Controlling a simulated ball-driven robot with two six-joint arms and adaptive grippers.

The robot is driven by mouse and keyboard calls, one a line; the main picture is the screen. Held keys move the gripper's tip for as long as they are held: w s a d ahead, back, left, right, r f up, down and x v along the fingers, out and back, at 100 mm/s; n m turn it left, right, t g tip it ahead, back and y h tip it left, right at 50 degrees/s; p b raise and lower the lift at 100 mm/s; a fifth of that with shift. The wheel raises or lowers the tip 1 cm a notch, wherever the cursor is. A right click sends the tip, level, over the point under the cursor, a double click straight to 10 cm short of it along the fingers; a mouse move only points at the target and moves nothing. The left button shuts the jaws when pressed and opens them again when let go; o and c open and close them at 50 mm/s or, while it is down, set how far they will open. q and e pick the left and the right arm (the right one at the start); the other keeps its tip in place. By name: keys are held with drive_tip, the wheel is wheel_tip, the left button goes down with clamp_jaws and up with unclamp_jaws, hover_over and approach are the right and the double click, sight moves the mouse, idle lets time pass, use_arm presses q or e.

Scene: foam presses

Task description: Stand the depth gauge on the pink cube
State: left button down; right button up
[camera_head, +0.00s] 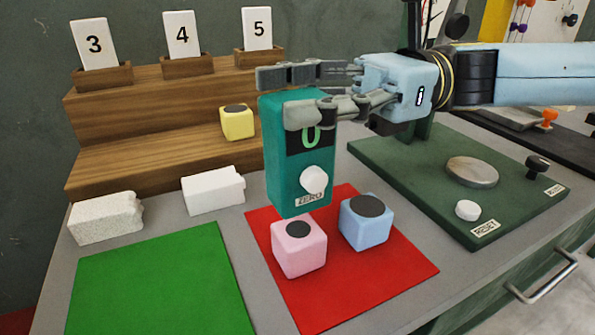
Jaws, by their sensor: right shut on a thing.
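The depth gauge (287,176) is a teal upright block with a dark display reading 0 and a white knob above a ZERO label. My right gripper (292,95) comes in from the right and is shut on the gauge's upper part. The pink cube (299,256) has a dark round spot on top and sits on the red mat (385,278). The gauge's lower end shows just above and behind the cube's top; I cannot tell whether they touch. My left gripper is not in view.
A blue cube (364,226) stands close right of the pink one. A yellow cube (238,124) sits on the wooden steps (150,161). Two white foam blocks (213,191) lie behind the green mat (160,285), which is empty. A dark green press base (410,165) stands at right.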

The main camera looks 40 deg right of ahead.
wheel_tip(320, 180, down, 4)
drive_tip(key=b, duration=0.3)
drive_tip(key=shift+f, duration=0.1)
drive_tip(key=o, duration=1.3)
drive_tip(key=shift+r, duration=0.2)
drive_tip(key=w+p+v, duration=0.1)
drive_tip(key=p+v, duration=0.4)
drive_tip(key=p, duration=0.4)
approach(299, 140)
drive_tip(key=shift+w+d+f, duration=0.25)
drive_tip(key=shift+d, duration=0.35)
drive_tip(key=shift+w+d+f, duration=0.25)
drive_tip(key=shift+w+d, duration=0.05)
drive_tip(key=shift+d, duration=0.3)
drive_tip(key=shift+w+d+f, duration=0.25)
drive_tip(key=shift+d, duration=0.3)
